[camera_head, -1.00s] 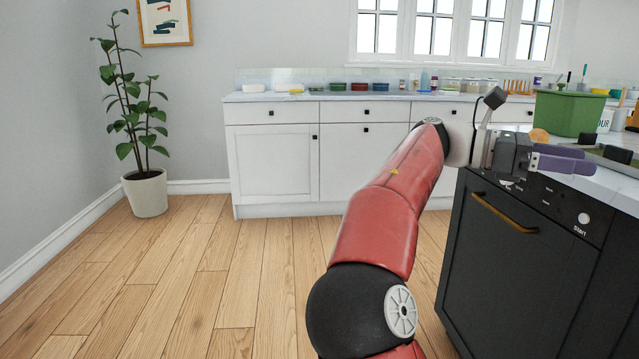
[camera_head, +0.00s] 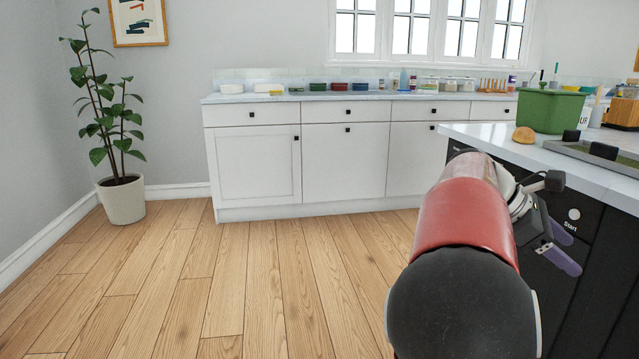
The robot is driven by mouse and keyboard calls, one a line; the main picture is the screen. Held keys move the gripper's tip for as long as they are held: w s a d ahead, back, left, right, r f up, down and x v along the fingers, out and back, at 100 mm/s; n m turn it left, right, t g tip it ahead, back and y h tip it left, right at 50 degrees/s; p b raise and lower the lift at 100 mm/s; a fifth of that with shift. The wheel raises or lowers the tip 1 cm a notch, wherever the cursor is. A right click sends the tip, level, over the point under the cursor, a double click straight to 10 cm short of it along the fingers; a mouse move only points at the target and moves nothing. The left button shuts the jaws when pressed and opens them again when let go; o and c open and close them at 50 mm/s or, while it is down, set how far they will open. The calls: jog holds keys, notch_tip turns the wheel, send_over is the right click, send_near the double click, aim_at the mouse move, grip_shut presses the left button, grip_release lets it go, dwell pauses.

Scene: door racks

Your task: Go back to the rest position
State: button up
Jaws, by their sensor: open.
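My gripper (camera_head: 572,254) is at the right in the head view, in front of the dark dishwasher front. Its two purple fingers are spread apart with nothing between them. The gripper sits below the level of the worktop and points to the lower right. My red and black arm stretches up from the bottom edge and hides part of the gripper's mount and much of the dishwasher (camera_head: 590,275). I cannot tell how far the fingers are from the dishwasher front.
White cabinets (camera_head: 345,160) line the back wall. A potted plant (camera_head: 122,200) stands left. The wooden floor (camera_head: 200,270) between is clear.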

notch_tip(320, 180, down, 8)
jog(key=s+a+r+m+t+y, duration=0.1)
jog(key=s+a+m+t+y, duration=0.1)
jog(key=a+t+y, duration=0.15)
jog(key=s+a+f+m+t+y, duration=0.2)
jog(key=s+a+m, duration=0.1)
jog(key=a, duration=0.5)
jog(key=s+a+f+m+t+y, duration=0.2)
jog(key=s+a, duration=0.3)
jog(key=a, duration=0.4)
jog(key=s+a+f+m+t+y, duration=0.2)
jog(key=s+a+f+m, duration=0.1)
jog(key=a, duration=0.6)
jog(key=shift+s+f+m+t+y, duration=0.3)
jog(key=shift+s+f+t+y, duration=0.05)
jog(key=shift+s, duration=0.15)
